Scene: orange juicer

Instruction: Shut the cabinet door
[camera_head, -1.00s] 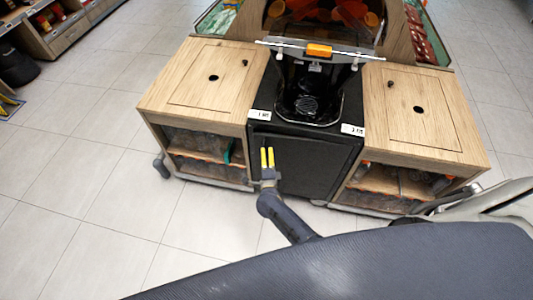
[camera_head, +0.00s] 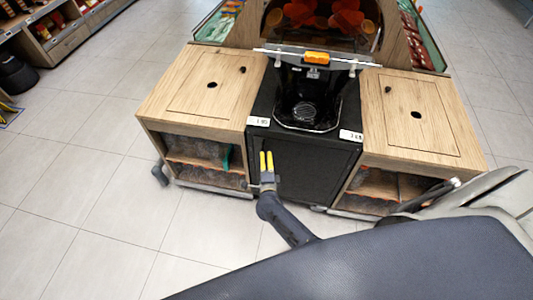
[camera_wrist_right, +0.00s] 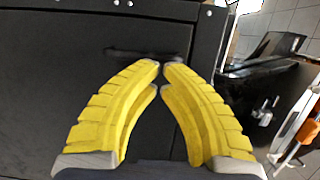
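The black cabinet door (camera_head: 310,170) is on the front of the black middle unit, below the juicer (camera_head: 308,95). It looks flush or nearly flush with its frame; a small gap cannot be ruled out. In the right wrist view the door (camera_wrist_right: 50,75) fills the left and middle, with a dark handle slot (camera_wrist_right: 135,53) near its right edge. My right gripper (camera_head: 266,155) is in front of the door's left part in the head view. Its yellow fingertips (camera_wrist_right: 162,64) nearly meet beside the handle slot, with nothing visible between them. Contact with the door is unclear. My left gripper is out of view.
Wooden cabinets with open shelves stand at the left (camera_head: 200,85) and right (camera_head: 425,115) of the black unit. A caster (camera_head: 160,173) sticks out at the left cabinet's base. The tiled floor (camera_head: 90,210) at the left is clear.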

